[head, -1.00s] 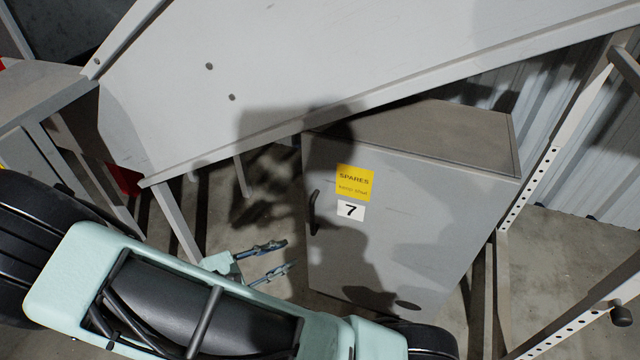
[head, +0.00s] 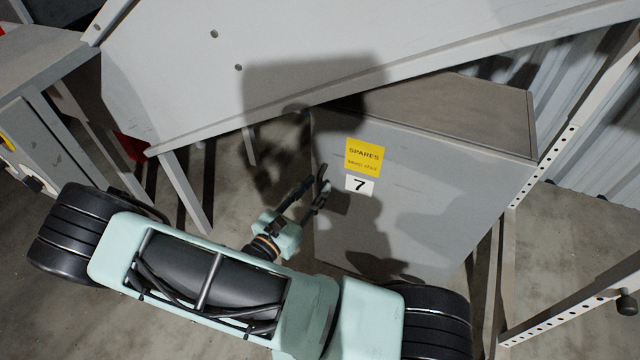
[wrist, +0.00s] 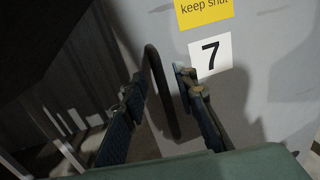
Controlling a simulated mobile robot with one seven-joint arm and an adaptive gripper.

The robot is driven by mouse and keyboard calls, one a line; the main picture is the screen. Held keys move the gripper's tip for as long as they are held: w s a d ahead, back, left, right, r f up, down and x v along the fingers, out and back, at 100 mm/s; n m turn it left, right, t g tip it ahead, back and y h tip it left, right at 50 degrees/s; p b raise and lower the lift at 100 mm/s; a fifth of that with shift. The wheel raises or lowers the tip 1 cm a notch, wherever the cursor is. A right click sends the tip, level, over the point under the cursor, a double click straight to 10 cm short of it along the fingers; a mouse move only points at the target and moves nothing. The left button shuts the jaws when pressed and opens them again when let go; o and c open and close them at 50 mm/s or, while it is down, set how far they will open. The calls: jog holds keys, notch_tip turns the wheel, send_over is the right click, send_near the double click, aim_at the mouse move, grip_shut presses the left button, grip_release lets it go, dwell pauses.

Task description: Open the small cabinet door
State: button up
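The small grey cabinet door (head: 420,205) carries a yellow "SPARES" label (head: 364,156) and a white "7" label, and appears shut. Its dark bar handle (head: 322,172) is on the door's left side; the handle (wrist: 160,90) also shows in the wrist view as a curved upright bar. My gripper (head: 314,190) is at the handle, left of the labels. In the wrist view my gripper (wrist: 158,86) is open, with one finger on each side of the handle. A gap shows beside the handle, at least on the left; I cannot tell whether the right finger touches it.
Perforated metal posts (head: 545,165) stand on the right. A grey leg (head: 187,190) stands left of my gripper. Bare concrete floor (head: 570,230) shows to the right of the cabinet.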

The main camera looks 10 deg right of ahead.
jog(key=shift+x, duration=1.25)
grip_shut()
